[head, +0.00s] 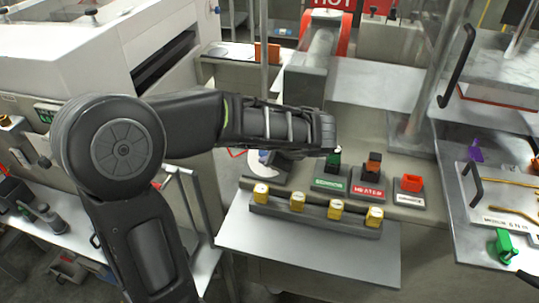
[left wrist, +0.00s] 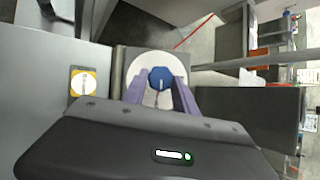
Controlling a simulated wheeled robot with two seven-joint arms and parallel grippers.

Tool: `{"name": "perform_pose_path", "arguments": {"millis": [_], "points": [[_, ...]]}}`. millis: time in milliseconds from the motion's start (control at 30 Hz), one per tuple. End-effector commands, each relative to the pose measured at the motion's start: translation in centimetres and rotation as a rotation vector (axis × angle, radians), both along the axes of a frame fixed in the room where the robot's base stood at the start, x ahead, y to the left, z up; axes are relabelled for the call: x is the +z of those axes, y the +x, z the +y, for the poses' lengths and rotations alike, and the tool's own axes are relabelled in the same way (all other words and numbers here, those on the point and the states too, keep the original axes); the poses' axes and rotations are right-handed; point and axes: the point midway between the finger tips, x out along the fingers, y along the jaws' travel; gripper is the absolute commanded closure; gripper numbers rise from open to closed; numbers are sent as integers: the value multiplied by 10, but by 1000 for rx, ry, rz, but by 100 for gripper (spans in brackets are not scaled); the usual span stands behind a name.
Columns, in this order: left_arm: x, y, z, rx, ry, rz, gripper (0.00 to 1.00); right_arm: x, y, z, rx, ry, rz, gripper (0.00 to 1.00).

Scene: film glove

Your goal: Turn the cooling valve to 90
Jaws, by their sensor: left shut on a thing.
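The cooling valve appears to be the blue knob (left wrist: 160,78) on a round white dial (left wrist: 143,66) in the left wrist view. My left gripper (left wrist: 161,88) has its two purple fingers on either side of the knob and is shut on it. A light pointer line shows on the knob, but the dial's numbers cannot be read. In the head view my left arm reaches in from the left, and its hand (head: 290,150) covers most of the dial (head: 262,168). My right gripper is not seen.
Beside the dial stand a green switch (head: 333,160), an orange-brown switch (head: 374,163) labelled heater, and a red switch (head: 411,183). A grey rack (head: 316,218) with several yellow-topped pieces lies in front. A metal shelf (head: 300,247) below is mostly clear.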

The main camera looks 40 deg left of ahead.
Motion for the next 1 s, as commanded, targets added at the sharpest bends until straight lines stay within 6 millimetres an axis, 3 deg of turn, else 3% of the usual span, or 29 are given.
{"name": "perform_pose_path", "arguments": {"millis": [700,733,1000], "points": [[0,-1,-1,-94,50,18,100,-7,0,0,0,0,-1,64],[0,-1,-1,-93,50,18,65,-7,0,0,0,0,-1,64],[-1,-1,0,-92,49,18,45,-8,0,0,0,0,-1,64]]}}
